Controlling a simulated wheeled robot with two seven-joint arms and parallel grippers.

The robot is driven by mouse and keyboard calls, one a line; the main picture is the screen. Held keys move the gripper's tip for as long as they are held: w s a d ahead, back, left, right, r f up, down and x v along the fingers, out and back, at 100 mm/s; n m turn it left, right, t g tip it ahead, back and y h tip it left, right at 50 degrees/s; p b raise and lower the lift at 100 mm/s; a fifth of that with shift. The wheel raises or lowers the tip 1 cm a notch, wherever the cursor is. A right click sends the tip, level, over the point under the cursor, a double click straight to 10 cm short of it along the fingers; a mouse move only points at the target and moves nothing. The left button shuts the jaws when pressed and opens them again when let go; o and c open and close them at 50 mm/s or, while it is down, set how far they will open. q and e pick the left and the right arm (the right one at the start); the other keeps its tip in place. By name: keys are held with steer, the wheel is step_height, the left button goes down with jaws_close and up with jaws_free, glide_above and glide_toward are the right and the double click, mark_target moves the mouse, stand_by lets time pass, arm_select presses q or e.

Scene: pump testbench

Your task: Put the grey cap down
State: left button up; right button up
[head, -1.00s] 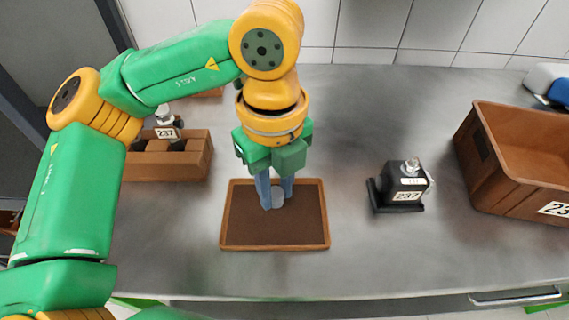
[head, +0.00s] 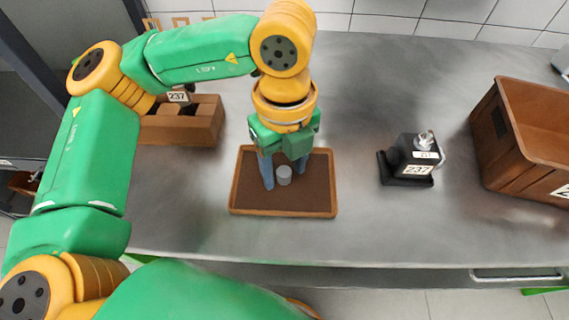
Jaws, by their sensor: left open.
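The grey cap (head: 284,175) is a small light grey cylinder on the dark mat of the brown-rimmed tray (head: 285,213). My left gripper (head: 284,178) is over the tray, pointing down, with its two blue-grey fingers spread. One finger is to the left of the cap and the other is behind it to the right. A gap shows between the left finger and the cap. My right gripper is not in view.
A black pump labelled 237 (head: 412,160) stands right of the tray. A large brown crate (head: 540,180) is at the far right. A brown divided box (head: 205,125) with a 237-labelled part is behind left. The metal table (head: 350,235) is clear in front.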

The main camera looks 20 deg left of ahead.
mark_target(284, 172)
arm_select(q)
steer(key=shift+r, duration=0.4)
step_height(284, 172, up, 12)
steer(key=p, duration=0.2)
steer(key=shift+f, duration=0.2)
